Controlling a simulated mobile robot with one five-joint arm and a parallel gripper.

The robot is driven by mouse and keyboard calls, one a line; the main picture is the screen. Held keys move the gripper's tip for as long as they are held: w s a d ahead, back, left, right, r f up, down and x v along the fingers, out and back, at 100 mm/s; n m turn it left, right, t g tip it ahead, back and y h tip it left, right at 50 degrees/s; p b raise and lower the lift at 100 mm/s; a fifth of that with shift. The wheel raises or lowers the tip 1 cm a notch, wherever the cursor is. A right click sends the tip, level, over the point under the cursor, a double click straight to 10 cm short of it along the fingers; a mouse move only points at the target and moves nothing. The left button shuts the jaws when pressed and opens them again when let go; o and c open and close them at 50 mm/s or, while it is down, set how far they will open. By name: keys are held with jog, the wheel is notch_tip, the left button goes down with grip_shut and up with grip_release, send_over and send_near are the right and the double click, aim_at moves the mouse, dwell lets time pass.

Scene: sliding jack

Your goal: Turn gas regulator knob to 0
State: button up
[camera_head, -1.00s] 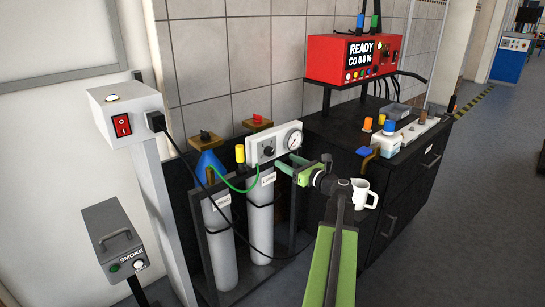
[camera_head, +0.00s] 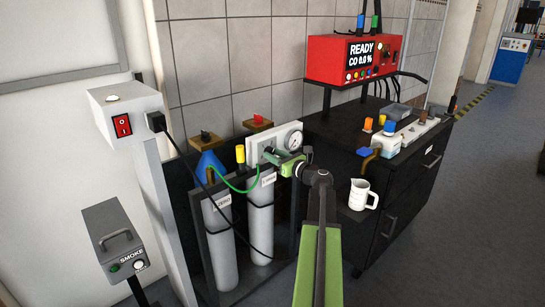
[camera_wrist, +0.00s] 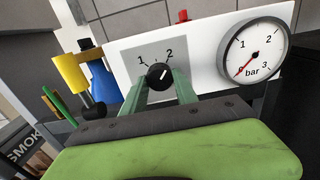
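The gas regulator knob (camera_wrist: 159,76) is black and round on a white panel (camera_wrist: 200,57), with 1 and 2 marked above it. Its white pointer line tilts up and right, toward the 2. The pressure gauge (camera_wrist: 254,54) beside it has its red needle at 0 bar. My gripper (camera_wrist: 161,84) has its two green fingers apart, one on each side of the knob; I cannot tell whether they touch it. In the head view my gripper (camera_head: 277,158) is at the panel (camera_head: 254,150) below the gauge (camera_head: 294,139), and it hides the knob.
Two grey gas cylinders (camera_head: 259,215) stand in a dark frame below the panel. A black cable and a green hose cross in front of them. A white measuring jug (camera_head: 360,195) is right of my arm by the dark cabinet (camera_head: 408,188). A yellow-capped part (camera_wrist: 70,73) is left of the knob.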

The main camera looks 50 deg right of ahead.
grip_shut()
